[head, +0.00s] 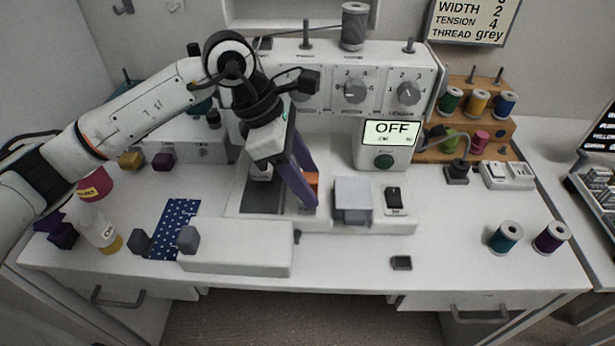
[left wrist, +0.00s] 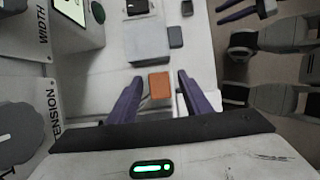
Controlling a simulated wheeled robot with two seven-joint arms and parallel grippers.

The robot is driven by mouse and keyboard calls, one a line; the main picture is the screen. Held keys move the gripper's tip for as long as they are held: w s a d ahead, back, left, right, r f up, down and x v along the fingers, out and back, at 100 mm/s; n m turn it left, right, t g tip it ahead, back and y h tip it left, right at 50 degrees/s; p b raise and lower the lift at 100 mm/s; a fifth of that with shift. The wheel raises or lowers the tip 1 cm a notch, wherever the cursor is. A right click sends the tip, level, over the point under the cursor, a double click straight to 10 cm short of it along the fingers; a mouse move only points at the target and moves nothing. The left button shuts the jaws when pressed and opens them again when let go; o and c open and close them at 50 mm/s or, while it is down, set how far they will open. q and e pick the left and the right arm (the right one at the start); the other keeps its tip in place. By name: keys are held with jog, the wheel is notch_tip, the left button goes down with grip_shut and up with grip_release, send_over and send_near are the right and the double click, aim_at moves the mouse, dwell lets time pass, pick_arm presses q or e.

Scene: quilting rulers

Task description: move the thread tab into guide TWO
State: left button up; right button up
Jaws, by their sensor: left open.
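The thread tab appears to be the orange block (head: 312,179), on the machine's base and partly behind my left gripper's purple fingers in the head view. My left gripper (head: 312,192) is open and points down at it. In the left wrist view the orange block (left wrist: 160,85) lies between the two spread fingertips (left wrist: 159,76), with a gap on each side. I cannot make out guide TWO or its label. My right gripper (left wrist: 226,15) shows only at the top of the left wrist view, its purple fingers apart and empty.
A grey block (head: 352,200) stands just right of the orange block, beside a black switch (head: 393,197). The machine's dial panel (head: 355,92) rises behind. A white box (head: 236,260) lies in front. Spools (head: 505,236) stand at the right; the front right tabletop is mostly clear.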

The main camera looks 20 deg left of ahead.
pick_arm(q)
jog(key=v, duration=1)
jog(key=shift+r, duration=0.1)
